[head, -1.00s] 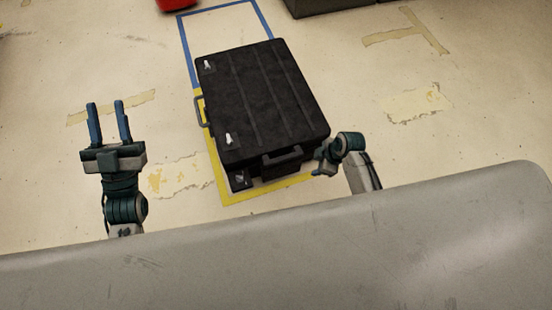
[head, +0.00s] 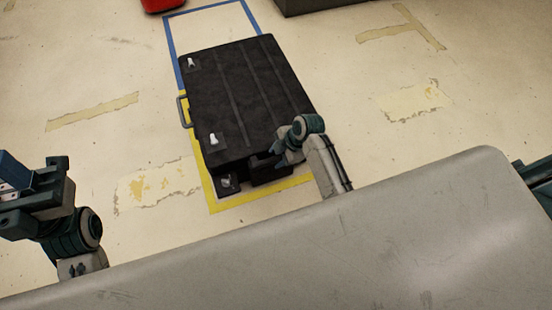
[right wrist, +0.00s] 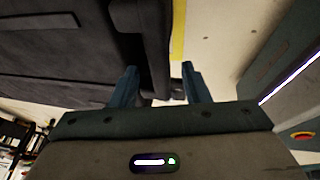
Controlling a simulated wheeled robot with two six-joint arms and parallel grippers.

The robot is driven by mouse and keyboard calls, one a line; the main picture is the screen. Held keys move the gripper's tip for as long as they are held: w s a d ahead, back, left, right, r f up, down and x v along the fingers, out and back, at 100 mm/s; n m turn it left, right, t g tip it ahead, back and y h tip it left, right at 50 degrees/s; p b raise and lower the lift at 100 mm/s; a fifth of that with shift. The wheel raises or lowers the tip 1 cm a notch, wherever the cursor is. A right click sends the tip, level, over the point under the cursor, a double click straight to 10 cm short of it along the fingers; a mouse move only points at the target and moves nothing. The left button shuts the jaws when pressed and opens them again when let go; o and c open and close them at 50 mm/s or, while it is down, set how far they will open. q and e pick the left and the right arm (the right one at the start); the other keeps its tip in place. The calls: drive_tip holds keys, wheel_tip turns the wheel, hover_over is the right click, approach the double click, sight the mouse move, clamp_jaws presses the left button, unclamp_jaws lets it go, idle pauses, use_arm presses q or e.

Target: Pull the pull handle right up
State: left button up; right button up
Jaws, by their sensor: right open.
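A black case (head: 245,95) lies on the floor. A dark pull handle (head: 262,163) sits on its near side, partly hidden by my right gripper. My right gripper (head: 280,153) is at the case's near right edge, by that handle. In the right wrist view, my right gripper (right wrist: 159,72) is open, and a dark bar (right wrist: 152,45), which looks like the handle, lies between its fingers. I cannot tell whether the fingers touch it. My left gripper (head: 12,178) is at the left edge of the head view, partly cut off, away from the case.
A second handle (head: 184,111) is on the case's left side. Yellow tape (head: 225,205) and blue tape (head: 168,45) outline the floor around the case. A red object (head: 162,4) and a dark box (head: 310,5) stand at the back. The floor at right is clear.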

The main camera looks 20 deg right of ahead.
drive_tip(key=shift+w+a+f, duration=0.15)
drive_tip(key=shift+a+f, duration=0.1)
drive_tip(key=shift+f, duration=0.4)
clamp_jaws()
drive_tip(key=shift+r, duration=0.15)
